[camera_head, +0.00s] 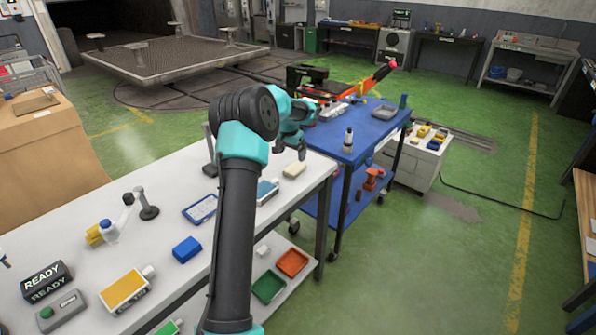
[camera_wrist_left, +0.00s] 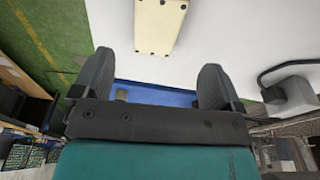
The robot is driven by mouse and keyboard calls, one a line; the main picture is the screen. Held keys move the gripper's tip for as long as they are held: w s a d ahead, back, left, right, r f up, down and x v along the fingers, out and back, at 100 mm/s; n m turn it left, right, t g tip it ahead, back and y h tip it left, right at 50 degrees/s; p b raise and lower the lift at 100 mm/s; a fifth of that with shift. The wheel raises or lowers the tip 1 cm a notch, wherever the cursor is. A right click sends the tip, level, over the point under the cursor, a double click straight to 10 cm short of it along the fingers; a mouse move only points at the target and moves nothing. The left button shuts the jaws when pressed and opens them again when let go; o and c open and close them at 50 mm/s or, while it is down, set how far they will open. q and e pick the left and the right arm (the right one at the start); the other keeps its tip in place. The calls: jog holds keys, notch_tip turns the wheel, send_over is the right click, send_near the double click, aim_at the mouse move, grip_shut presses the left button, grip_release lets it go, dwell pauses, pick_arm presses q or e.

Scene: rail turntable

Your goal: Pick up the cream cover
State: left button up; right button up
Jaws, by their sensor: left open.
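The cream cover (camera_head: 294,170) is a small pale block lying on the white table (camera_head: 165,185) near its far right end. My left gripper (camera_head: 292,150) is above and just beyond the cover, pointing down, with its jaws apart and empty. In the left wrist view the cover (camera_wrist_left: 160,25) is at the top centre, with dark dots near its corners. It lies ahead of the two dark fingers (camera_wrist_left: 155,78) and is not between them. The cover's upper end is cut off by that view's edge. My right gripper is not in view.
A blue cart (camera_head: 365,135) with tools and a dark bottle (camera_head: 348,140) stands against the table's far end. A blue-topped box (camera_head: 267,190), a blue-framed panel (camera_head: 200,209) and a dark stand (camera_head: 210,150) are near the cover. Green and orange trays (camera_head: 292,262) sit below.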

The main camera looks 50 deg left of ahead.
aim_at(295, 167)
pick_arm(q)
jog(key=shift+w+f, duration=0.15)
jog(key=shift+f, duration=1.05)
jog(key=shift+w+d+f, duration=0.1)
jog(key=shift+w+f, duration=0.05)
jog(key=shift+f, duration=0.7)
jog(key=shift+w+a+f, duration=0.1)
jog(key=shift+w+f, duration=0.1)
jog(key=shift+f, duration=0.7)
jog(key=shift+w+d+f, duration=0.1)
jog(key=shift+w+f, duration=0.05)
jog(key=shift+f, duration=0.7)
jog(key=shift+c, duration=0.2)
jog(key=shift+r, duration=0.1)
jog(key=c, duration=1.2)
jog(key=shift+o, duration=0.2)
